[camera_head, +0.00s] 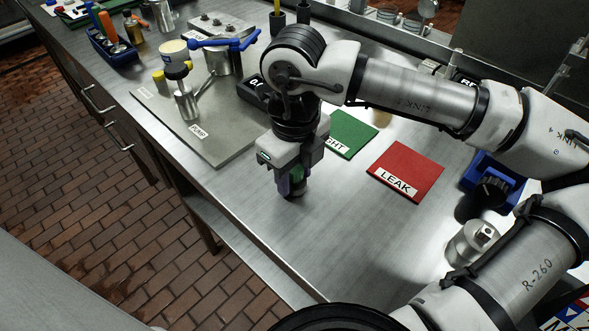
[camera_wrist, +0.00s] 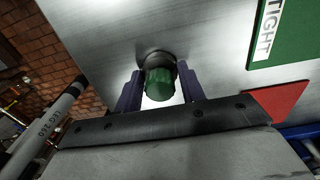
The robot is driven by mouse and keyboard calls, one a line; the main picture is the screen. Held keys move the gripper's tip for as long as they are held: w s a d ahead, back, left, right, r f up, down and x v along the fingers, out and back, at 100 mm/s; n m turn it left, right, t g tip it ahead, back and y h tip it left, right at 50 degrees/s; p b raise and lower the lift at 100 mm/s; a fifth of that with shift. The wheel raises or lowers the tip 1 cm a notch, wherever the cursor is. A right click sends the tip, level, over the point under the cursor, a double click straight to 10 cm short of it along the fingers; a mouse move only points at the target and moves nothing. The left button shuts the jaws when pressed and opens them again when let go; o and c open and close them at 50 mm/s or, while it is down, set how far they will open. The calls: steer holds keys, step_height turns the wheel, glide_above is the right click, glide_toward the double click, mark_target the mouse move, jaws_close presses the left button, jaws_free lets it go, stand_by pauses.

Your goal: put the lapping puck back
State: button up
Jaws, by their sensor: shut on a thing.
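My gripper (camera_head: 293,184) points down over the bare front part of the steel bench, left of the red LEAK mat (camera_head: 405,173). It is shut on the lapping puck, whose green grip (camera_wrist: 160,84) shows between the two purple fingers in the wrist view. A grey metal rim (camera_wrist: 155,57) shows beyond the grip. In the head view the puck is mostly hidden by the fingers, close to the bench top. I cannot tell whether it touches the bench.
The green TIGHT mat (camera_head: 350,134) lies behind my gripper, partly hidden. A grey plate labelled PUMP (camera_head: 215,140) with a small pump lies to the left. A blue holder (camera_head: 478,178) and a metal part (camera_head: 470,243) stand at the right. The bench's front edge is close.

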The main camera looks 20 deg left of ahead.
steer(key=shift+f, duration=0.1)
steer(key=o, duration=0.9)
steer(key=shift+o, duration=0.2)
step_height(320, 180, up, 12)
steer(key=b, duration=0.1)
